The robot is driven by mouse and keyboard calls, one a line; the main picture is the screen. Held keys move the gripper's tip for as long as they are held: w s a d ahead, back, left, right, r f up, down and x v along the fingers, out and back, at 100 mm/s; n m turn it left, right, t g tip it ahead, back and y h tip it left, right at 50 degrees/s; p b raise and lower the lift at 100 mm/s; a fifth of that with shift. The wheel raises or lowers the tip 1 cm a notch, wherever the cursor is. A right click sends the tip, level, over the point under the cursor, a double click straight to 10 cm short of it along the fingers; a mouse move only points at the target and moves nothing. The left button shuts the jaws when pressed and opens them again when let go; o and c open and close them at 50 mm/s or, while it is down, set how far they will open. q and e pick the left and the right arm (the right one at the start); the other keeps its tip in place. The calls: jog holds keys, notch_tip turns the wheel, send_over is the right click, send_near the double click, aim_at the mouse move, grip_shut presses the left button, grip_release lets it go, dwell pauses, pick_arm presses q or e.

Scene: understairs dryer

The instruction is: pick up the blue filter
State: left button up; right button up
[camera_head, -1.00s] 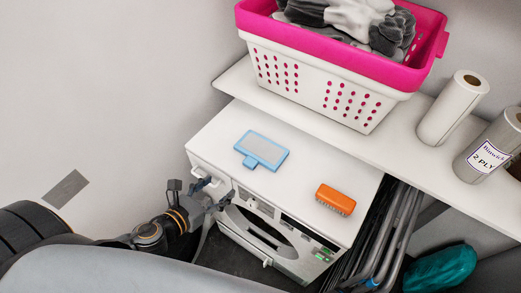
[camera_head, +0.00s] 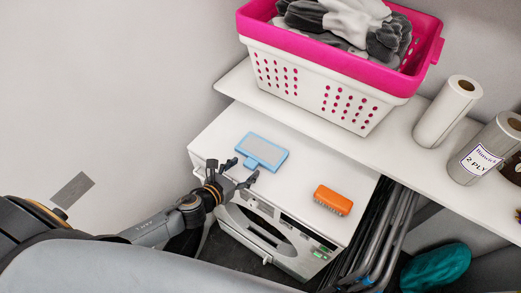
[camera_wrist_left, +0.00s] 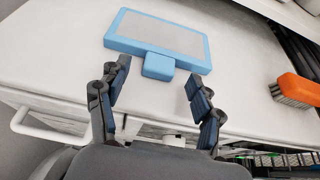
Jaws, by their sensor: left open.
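The blue filter (camera_head: 262,151) lies flat on the white top of the dryer, with a grey mesh panel and a small tab facing the dryer's front edge. It also shows in the left wrist view (camera_wrist_left: 157,40), its tab pointing toward my fingers. My left gripper (camera_head: 243,171) is open and empty near the dryer's front edge, just short of the filter. In the left wrist view the two fingers (camera_wrist_left: 156,88) stand apart, one on each side of the tab's line, with the tab a little beyond their tips. My right gripper is not in view.
An orange brush (camera_head: 333,200) lies on the dryer top (camera_head: 298,190) to the right. A shelf behind holds a pink and white laundry basket (camera_head: 322,86) and paper rolls (camera_head: 448,110). Folded metal frames (camera_head: 392,235) stand right of the dryer.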

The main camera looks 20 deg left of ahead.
aim_at(259, 154)
pick_arm(q)
jog(key=shift+x, duration=1.35)
grip_shut()
